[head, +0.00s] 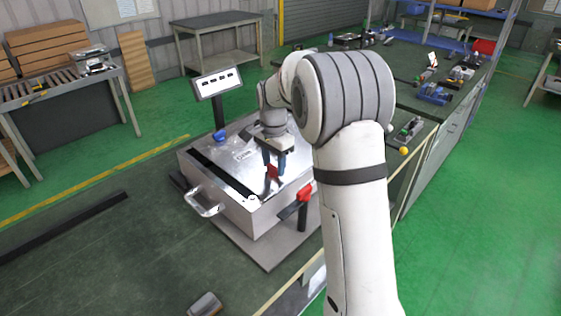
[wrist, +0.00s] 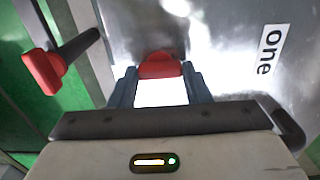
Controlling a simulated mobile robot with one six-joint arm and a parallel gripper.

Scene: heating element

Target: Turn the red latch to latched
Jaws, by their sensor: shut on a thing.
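A metal box (head: 222,165) with a shiny top stands on a flat base plate. My gripper (head: 273,166) reaches down over the right part of its top. In the wrist view, my gripper (wrist: 161,82) has its two blue-grey fingers closed on either side of a red latch (wrist: 160,66), which also shows in the head view (head: 273,174) just below the fingertips. The fingers hide part of the latch, and I cannot tell its exact angle. A second red handle on a dark bar (head: 305,192) sticks out at the box's front right side; it shows at the left in the wrist view (wrist: 45,72).
A silver pull handle (head: 205,207) projects from the box's front. A small display panel (head: 217,83) on a post stands behind it, and a blue knob (head: 220,136) sits near the back left. A label reading "one" (wrist: 271,50) lies right of the fingers.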

